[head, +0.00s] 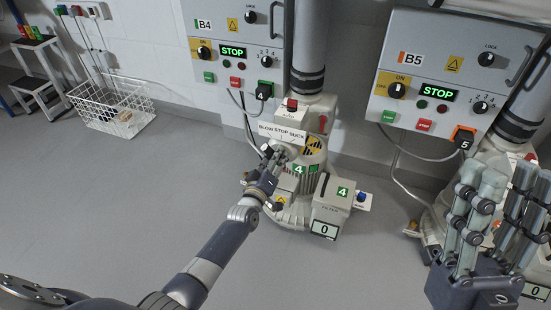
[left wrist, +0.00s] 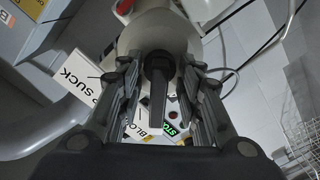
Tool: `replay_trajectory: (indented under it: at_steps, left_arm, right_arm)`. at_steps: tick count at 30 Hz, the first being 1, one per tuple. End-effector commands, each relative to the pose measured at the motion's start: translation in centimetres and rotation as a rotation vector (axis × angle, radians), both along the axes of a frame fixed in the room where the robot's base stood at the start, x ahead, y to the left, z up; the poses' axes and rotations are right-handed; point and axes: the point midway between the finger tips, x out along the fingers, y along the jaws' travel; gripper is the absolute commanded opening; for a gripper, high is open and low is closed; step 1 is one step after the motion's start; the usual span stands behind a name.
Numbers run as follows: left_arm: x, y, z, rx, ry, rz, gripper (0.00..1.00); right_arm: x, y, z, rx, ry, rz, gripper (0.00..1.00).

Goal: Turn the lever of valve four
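Valve four sits on the blower marked 4 (head: 305,165), below a white label reading BLOW STOP SUCK (head: 282,132). In the left wrist view its dark lever (left wrist: 158,92) stands between the two finger sets of my left gripper (left wrist: 158,85), with a gap visible on each side. In the head view my left gripper (head: 271,157) is at the front of the valve and hides most of the lever. My right gripper (head: 500,195) is raised at the right, fingers spread, with nothing between them.
Control panel B4 (head: 215,30) hangs above the blower and shows STOP. Panel B5 (head: 440,65) and another blower (head: 500,150) are at the right, partly behind my right gripper. A white wire basket (head: 112,105) stands at the left. The grey floor in front is clear.

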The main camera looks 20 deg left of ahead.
Motion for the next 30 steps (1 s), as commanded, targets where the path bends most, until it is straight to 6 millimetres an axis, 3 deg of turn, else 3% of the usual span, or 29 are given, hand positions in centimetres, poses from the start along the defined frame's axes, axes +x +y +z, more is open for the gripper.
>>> replay_trajectory:
  at_steps: [8, 21, 30]
  left_arm:
    - [-1.0, 0.0, -0.1, 0.0, 0.001, -0.001, 0.33]
    - [-8.6, 0.3, -0.1, 0.0, 0.003, 0.0, 0.33]
    - [-11.7, 0.4, 0.0, 0.0, 0.001, 0.001, 0.33]
  right_arm:
    - [0.1, 0.1, -0.1, -0.001, 0.005, 0.001, 0.4]
    - [0.1, 0.0, -0.1, -0.001, 0.003, 0.0, 0.4]
    - [0.0, 0.0, 0.0, -0.001, 0.002, 0.0, 0.4]
